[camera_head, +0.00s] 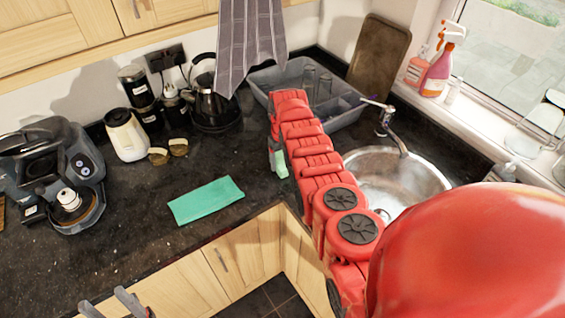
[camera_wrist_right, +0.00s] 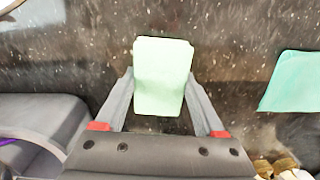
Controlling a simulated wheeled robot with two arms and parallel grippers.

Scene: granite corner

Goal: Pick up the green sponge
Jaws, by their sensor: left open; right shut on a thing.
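The pale green sponge (camera_wrist_right: 163,75) is between the two grey fingers of my right gripper (camera_wrist_right: 160,102) in the right wrist view. The fingers are shut on its sides. In the head view only a small part of the sponge (camera_head: 279,163) shows, beside the end of my red right arm, which hides the rest. I cannot tell whether the sponge touches the counter. My left gripper (camera_head: 117,304) is at the bottom left edge of the head view, its two grey fingers apart and empty, away from the sponge.
A teal cloth (camera_head: 206,200) lies flat near the counter's front edge. A grey dish rack (camera_head: 262,81) and the sink (camera_head: 415,178) are beyond and right of my right arm. A towel (camera_head: 250,45) hangs above.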

